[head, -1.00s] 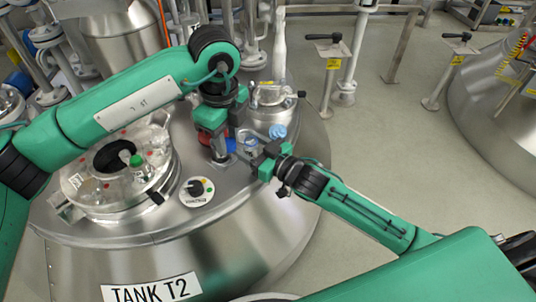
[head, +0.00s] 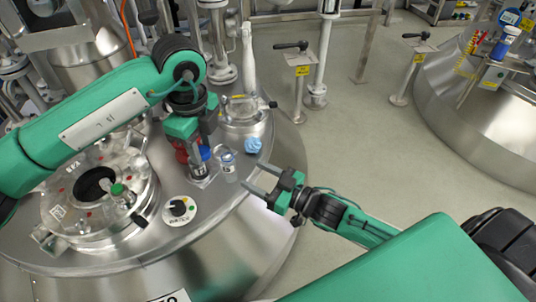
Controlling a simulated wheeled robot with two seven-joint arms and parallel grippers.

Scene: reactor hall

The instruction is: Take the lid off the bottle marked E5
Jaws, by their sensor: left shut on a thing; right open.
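My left gripper (head: 194,157) comes down from above onto the tank top. It is shut on a small bottle (head: 201,172) with a dark blue lid (head: 205,153). The bottle is upright and partly hidden by the gripper; any E5 mark on it is too small to read. My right gripper (head: 253,176) is open and empty, to the right of the bottle and apart from it, fingers pointing left.
A clear glass vessel (head: 226,162) stands between the bottle and my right gripper. A crumpled light blue thing (head: 253,145) lies behind it.

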